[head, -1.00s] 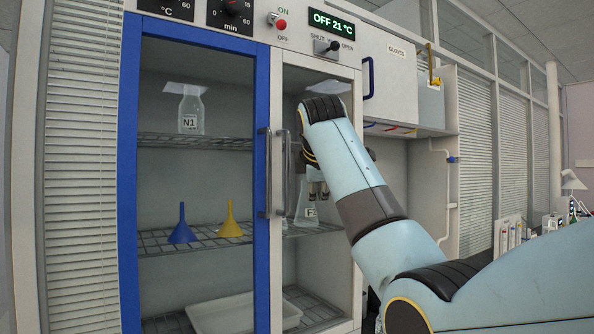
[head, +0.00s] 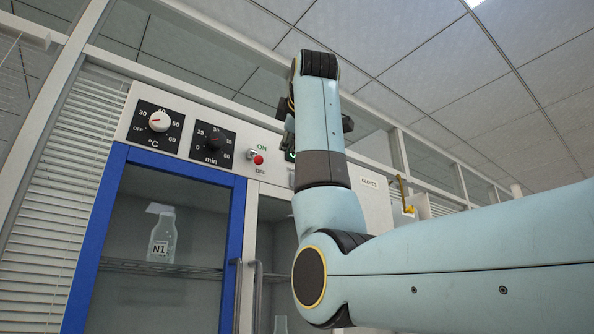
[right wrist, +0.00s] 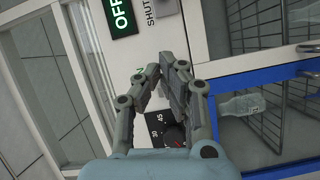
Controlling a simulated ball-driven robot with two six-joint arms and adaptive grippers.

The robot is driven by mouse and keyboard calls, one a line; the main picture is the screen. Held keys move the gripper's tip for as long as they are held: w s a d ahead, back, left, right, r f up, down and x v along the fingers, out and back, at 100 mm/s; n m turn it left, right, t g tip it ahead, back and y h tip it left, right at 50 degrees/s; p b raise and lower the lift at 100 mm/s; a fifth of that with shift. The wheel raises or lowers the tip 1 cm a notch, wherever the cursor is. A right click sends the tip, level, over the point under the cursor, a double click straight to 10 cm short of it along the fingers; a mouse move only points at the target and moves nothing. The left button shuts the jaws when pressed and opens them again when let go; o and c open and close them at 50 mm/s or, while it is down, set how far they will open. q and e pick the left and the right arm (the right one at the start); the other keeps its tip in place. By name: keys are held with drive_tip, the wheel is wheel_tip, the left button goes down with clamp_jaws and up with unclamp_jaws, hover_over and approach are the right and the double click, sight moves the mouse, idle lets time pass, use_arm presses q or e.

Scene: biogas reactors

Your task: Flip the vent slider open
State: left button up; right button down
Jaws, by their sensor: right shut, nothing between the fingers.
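The vent slider itself is not visible now. In the head view my right forearm and wrist cover that part of the cabinet's top panel. In the right wrist view only part of its "SHUT" label (right wrist: 155,8) shows at the top edge, beside the green-lettered display (right wrist: 120,16). My right gripper (right wrist: 167,75) is shut and empty, in front of the panel between that display and the minute dial (right wrist: 172,136). In the head view it is mostly hidden behind my raised wrist. My left gripper is in neither view.
On the panel are a temperature dial (head: 159,121), a minute dial (head: 213,144) and a red on/off switch (head: 257,158). Below is the blue-framed glass door (head: 171,157) with a bottle marked N1 (head: 162,238) inside. A gloves box (head: 371,199) is to the right.

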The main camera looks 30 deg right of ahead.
sight(292, 175)
drive_tip(key=shift+w, duration=0.1)
drive_tip(key=p+x, duration=0.1)
drive_tip(key=x, duration=0.2)
drive_tip(key=p+x, duration=0.2)
drive_tip(key=x, duration=0.1)
drive_tip(key=p+x, duration=0.2)
drive_tip(key=x, duration=0.1)
drive_tip(key=shift+w+d+r, duration=0.1)
drive_tip(key=shift+r, duration=0.15)
drive_tip(key=d+p, duration=0.1)
drive_tip(key=d+f+p, duration=0.1)
drive_tip(key=d, duration=0.1)
drive_tip(key=shift+w, duration=0.1)
drive_tip(key=shift+d+f, duration=0.15)
drive_tip(key=shift+d, duration=0.35)
drive_tip(key=shift+a, duration=0.1)
